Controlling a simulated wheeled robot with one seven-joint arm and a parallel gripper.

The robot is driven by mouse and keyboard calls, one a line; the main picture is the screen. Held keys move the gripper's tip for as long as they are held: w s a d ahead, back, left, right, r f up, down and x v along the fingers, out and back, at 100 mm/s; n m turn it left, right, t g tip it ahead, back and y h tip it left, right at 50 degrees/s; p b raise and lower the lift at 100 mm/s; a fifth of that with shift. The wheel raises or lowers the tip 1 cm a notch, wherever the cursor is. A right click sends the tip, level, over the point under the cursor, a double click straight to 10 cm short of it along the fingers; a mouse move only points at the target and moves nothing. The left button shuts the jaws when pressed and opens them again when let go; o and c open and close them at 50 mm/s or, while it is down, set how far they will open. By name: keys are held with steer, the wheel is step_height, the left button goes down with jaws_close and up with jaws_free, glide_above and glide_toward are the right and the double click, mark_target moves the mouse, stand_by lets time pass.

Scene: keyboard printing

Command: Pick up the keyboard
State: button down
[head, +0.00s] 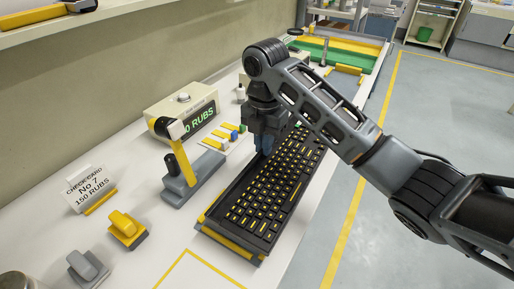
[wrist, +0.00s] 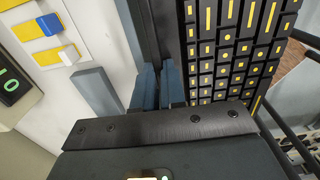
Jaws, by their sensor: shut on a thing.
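The keyboard (head: 268,191) is black with yellow-marked keys and lies lengthwise along the white table, its near end at a black and yellow base. In the wrist view the keyboard (wrist: 228,50) fills the upper right. My gripper (head: 265,143) points down at the keyboard's left long edge, toward its far part. In the wrist view the blue fingers of my gripper (wrist: 159,88) are close together, shut on the dark left edge of the keyboard. My gripper hides that part of the edge. I cannot tell whether the keyboard is clear of its base.
A grey stamp-like device with a yellow lever (head: 178,168) stands left of the keyboard. Behind it are a beige display box (head: 182,107) and small coloured blocks (head: 224,137). A check card sign (head: 91,191) and a yellow block (head: 127,229) are at left. Floor lies open at right.

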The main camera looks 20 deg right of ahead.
mark_target(287, 169)
steer(key=s+r+p, duration=0.1)
steer(key=s, duration=0.1)
steer(key=s+d+r+p, duration=0.1)
steer(key=s+r, duration=0.1)
steer(key=s, duration=0.1)
steer(key=s+r, duration=0.2)
steer(key=s, duration=0.1)
steer(key=shift+s+d+r+p, duration=0.1)
steer(key=shift+s+d+p, duration=0.05)
steer(key=shift+d+p, duration=0.25)
steer(key=c, duration=1.7)
jaws_free()
jaws_close()
steer(key=shift+s, duration=0.1)
